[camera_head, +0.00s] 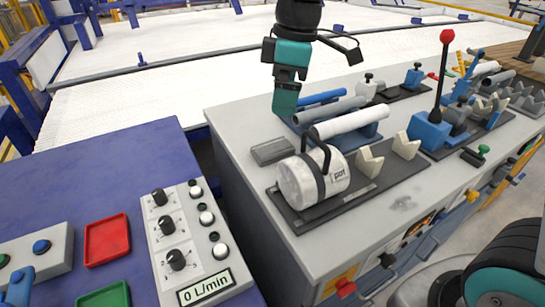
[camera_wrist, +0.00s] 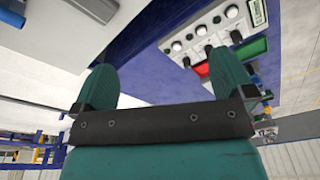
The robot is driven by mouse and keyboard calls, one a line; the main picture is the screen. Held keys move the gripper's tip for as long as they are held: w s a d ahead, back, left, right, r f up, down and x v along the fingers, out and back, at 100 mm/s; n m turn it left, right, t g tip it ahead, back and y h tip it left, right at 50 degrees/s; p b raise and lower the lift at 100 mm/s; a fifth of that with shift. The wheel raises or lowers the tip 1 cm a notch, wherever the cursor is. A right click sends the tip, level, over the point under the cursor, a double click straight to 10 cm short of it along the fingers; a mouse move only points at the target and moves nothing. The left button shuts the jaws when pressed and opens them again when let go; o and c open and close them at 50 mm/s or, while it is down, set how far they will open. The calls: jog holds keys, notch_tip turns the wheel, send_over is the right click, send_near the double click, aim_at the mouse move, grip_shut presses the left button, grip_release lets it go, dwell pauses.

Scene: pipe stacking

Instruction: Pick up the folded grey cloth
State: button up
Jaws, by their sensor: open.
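A flat grey rectangular piece (camera_head: 272,150), which looks like the folded grey cloth, lies on the grey workbench top near its left edge, beside a white cylinder. I cannot make out any fabric texture on it. My gripper (camera_head: 285,108) hangs above the bench, higher than this piece and apart from it. In the wrist view my gripper (camera_wrist: 167,82) shows two teal fingers spread wide with nothing between them. The cloth is not clearly visible in the wrist view.
The white labelled cylinder (camera_head: 313,177) with a black handle, several pipes and V-blocks crowd the workbench (camera_head: 238,122). A lever with a red knob (camera_head: 447,37) stands tall at right. A blue table with a control panel (camera_head: 184,240) and red tray (camera_head: 106,240) is at left.

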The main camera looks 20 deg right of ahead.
jog(key=w+d+f+n+h+b, duration=0.1)
jog(key=w+d+f+n, duration=0.2)
jog(key=w, duration=0.5)
jog(key=w+f+n+h+b, duration=0.1)
jog(key=w+f+n+b, duration=0.15)
jog(key=w+f, duration=0.4)
jog(key=p, duration=0.1)
send_over(275, 146)
jog(key=shift+n, duration=0.35)
notch_tip(275, 146, down, 11)
jog(key=shift+a+r, duration=0.1)
jog(key=shift+a, duration=0.05)
jog(key=shift+s+f, duration=0.1)
jog(key=shift+f, duration=2.6)
jog(key=c, duration=1)
jog(key=shift+r, duration=0.15)
notch_tip(275, 146, up, 20)
jog(key=shift+f+p, duration=0.1)
jog(key=shift+p, duration=0.2)
